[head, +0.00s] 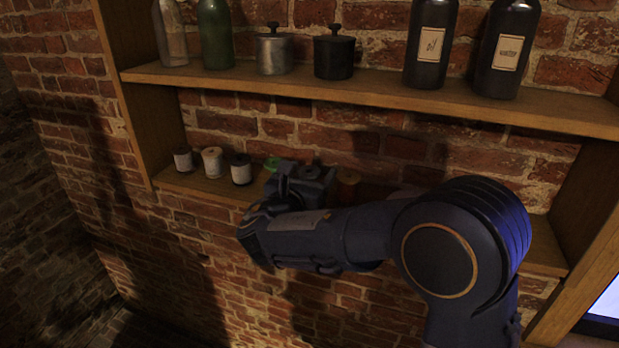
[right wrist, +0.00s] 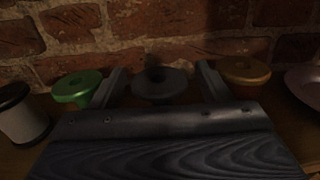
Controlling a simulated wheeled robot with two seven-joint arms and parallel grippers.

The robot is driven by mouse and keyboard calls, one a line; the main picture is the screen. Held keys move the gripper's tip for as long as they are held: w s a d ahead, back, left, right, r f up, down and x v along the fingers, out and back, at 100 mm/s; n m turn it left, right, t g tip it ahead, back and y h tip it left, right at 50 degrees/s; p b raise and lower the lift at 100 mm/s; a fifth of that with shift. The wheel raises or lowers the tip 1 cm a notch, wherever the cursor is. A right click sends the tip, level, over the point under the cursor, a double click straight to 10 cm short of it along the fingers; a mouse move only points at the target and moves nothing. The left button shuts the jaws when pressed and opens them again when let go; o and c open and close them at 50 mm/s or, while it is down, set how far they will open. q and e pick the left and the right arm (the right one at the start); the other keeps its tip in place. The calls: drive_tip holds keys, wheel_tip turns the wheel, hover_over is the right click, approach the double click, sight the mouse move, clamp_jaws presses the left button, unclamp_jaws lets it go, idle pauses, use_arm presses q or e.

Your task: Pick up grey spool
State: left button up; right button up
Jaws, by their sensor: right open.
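The grey spool (right wrist: 160,84) stands on the lower shelf in the right wrist view. Its round top with a centre hole shows between my two fingers, and its lower part is hidden behind the gripper body. In the head view only its top (head: 309,172) shows behind my gripper. My right gripper (right wrist: 160,88) is open, with one finger on each side of the spool. I cannot tell whether the fingers touch it. In the head view my right gripper (head: 296,182) reaches to the shelf. My left gripper is not in view.
A green spool (right wrist: 77,87) stands close left and an orange-brown spool (right wrist: 243,70) close right. A pinkish round thing (right wrist: 304,84) is farther right. Several white-bodied spools (head: 212,162) stand left. The upper shelf (head: 370,84) holds bottles and lidded pots above my arm. A brick wall is behind.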

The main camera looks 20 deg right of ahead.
drive_tip(key=shift+w+d, duration=0.45)
drive_tip(key=shift+w, duration=0.15)
drive_tip(key=c, duration=1.1)
drive_tip(key=shift+o, duration=0.2)
